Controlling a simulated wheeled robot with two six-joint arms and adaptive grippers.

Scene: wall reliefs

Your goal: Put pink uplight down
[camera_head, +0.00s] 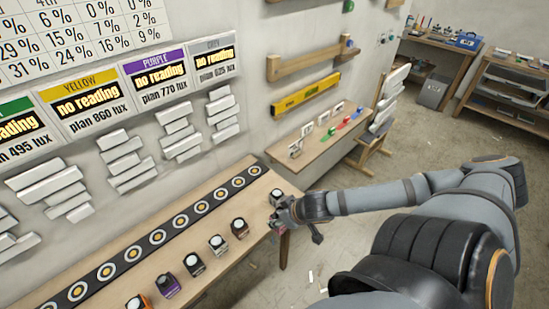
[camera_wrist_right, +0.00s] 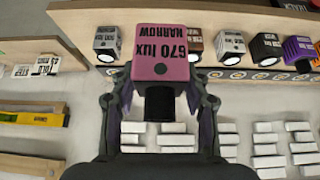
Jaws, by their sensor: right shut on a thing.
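The pink uplight (camera_wrist_right: 161,50) is a pink box marked "670 lux NARROW" with a black part below. In the right wrist view it sits between the two fingers of my right gripper (camera_wrist_right: 158,105), which is shut on it. In the head view my right gripper (camera_head: 288,216) is at the right end of the wooden table (camera_head: 222,212), and the pink uplight is mostly hidden by it. I cannot tell whether the uplight touches the table. My left gripper is not in view.
A row of uplights stands on the table, including a brown one (camera_head: 239,228), a grey one (camera_head: 217,243) and a purple one (camera_head: 167,285). A black strip with ringed spots (camera_head: 181,221) runs along the wall side. White block reliefs (camera_head: 181,134) hang above.

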